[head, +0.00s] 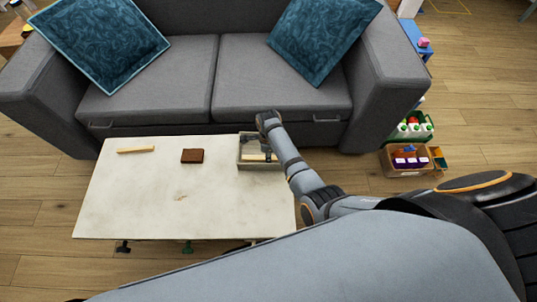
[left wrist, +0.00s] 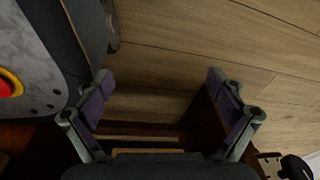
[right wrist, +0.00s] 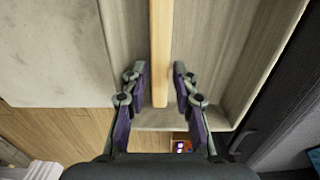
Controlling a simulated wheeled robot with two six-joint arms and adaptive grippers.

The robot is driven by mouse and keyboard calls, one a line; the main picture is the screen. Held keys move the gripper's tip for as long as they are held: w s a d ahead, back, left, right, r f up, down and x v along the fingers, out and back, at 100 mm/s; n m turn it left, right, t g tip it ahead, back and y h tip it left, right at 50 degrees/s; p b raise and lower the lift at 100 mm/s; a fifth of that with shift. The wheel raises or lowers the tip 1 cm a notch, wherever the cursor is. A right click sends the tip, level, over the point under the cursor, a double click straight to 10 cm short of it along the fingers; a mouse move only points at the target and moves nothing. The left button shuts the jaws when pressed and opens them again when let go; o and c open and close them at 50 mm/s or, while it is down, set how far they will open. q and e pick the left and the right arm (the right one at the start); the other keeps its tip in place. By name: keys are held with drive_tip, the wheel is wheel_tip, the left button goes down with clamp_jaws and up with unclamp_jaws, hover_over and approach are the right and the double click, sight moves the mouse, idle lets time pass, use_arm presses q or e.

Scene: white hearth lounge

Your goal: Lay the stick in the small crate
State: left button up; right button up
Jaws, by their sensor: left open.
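The small crate (head: 241,163) is a grey-beige, wood-grained open box at the right end of the pale table. A light wooden stick (head: 256,157) shows inside it; in the right wrist view the stick (right wrist: 159,45) runs lengthwise over the crate floor (right wrist: 195,65). My right gripper (right wrist: 160,88) is over the crate, its fingers on either side of the stick's near end with a small gap at each side. Another pale stick (head: 135,150) lies at the table's far left. My left gripper (left wrist: 160,95) is open and empty, above floor and dark furniture.
A brown block (head: 192,156) lies on the table (head: 170,205) between the far-left stick and the crate. A grey sofa (head: 165,75) with blue cushions stands behind. Boxes of bottles and goods (head: 405,172) stand on the floor at right. The table's front half is clear.

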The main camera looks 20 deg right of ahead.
wheel_tip(320, 180, up, 3)
drive_tip(key=p, duration=0.2)
drive_tip(key=shift+r+p, duration=0.2)
drive_tip(key=shift+p, duration=0.15)
use_arm(q)
drive_tip(key=s+r+p, duration=0.6)
drive_tip(key=r+p, duration=0.2)
drive_tip(key=r, duration=0.1)
drive_tip(key=shift+r+p, duration=0.35)
use_arm(e)
wheel_tip(320, 180, up, 8)
use_arm(q)
drive_tip(key=shift+w, duration=0.1)
